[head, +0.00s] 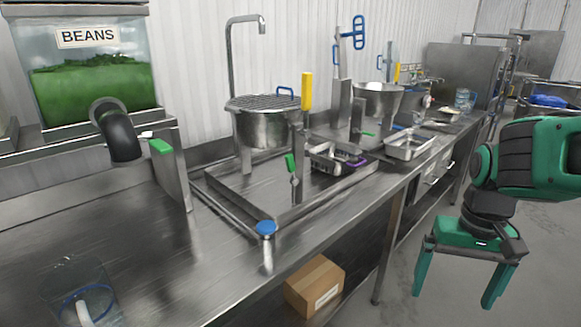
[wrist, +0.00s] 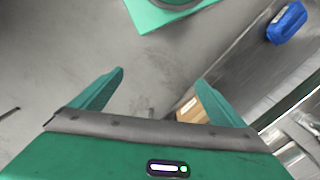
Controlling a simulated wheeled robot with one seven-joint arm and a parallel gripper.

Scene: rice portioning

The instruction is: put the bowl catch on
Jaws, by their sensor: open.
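A steel bowl (head: 266,126) with a slatted grid on top stands raised on a stand on the counter. A yellow handle (head: 307,91) stands upright at its right, and a small blue handle (head: 286,91) sits at its rim. A green-handled lever (head: 292,168) hangs below the bowl's front right. I cannot tell which of these parts is the bowl catch, or whether it is on. My gripper (head: 454,293) is open and empty, pointing down over the floor, well right of the counter and apart from the bowl. Its two green fingers also show in the wrist view (wrist: 160,78).
A second bowl (head: 378,100) stands further back. Steel trays (head: 408,147) lie on the counter. A cardboard box (head: 315,286) sits on the lower shelf. The floor around my gripper is clear.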

